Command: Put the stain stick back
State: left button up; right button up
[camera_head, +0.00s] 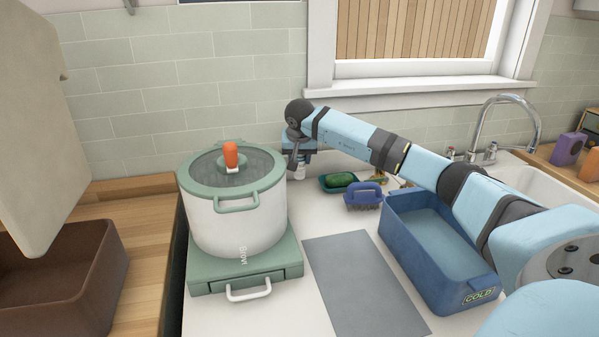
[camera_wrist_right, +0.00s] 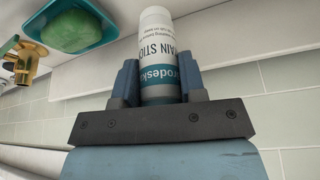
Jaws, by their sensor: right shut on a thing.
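The stain stick (camera_wrist_right: 160,62) is a white cylinder with a teal band and printed label in the right wrist view. My right gripper (camera_wrist_right: 160,88) is shut on it, one blue finger on each side. In the head view my right gripper (camera_head: 299,160) is near the tiled back wall, just right of the pot, and the white lower part of the stain stick (camera_head: 299,172) shows beneath it close to the counter. I cannot tell whether it touches the counter. My left gripper is not in view.
A white pot (camera_head: 235,222) with a green lid stands on a green burner at left. A green soap in a teal dish (camera_head: 340,181), a blue brush (camera_head: 363,196) and a blue COLD basin (camera_head: 408,249) lie to the right. A grey mat (camera_head: 362,285) lies in front.

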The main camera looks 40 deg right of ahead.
aim_at(300, 170)
jog(key=shift+f, duration=2.2)
jog(key=shift+a, duration=0.1)
jog(key=shift+f, duration=0.15)
jog(key=o, duration=0.9)
jog(key=v, duration=1.2)
jog(key=shift+r, duration=0.2)
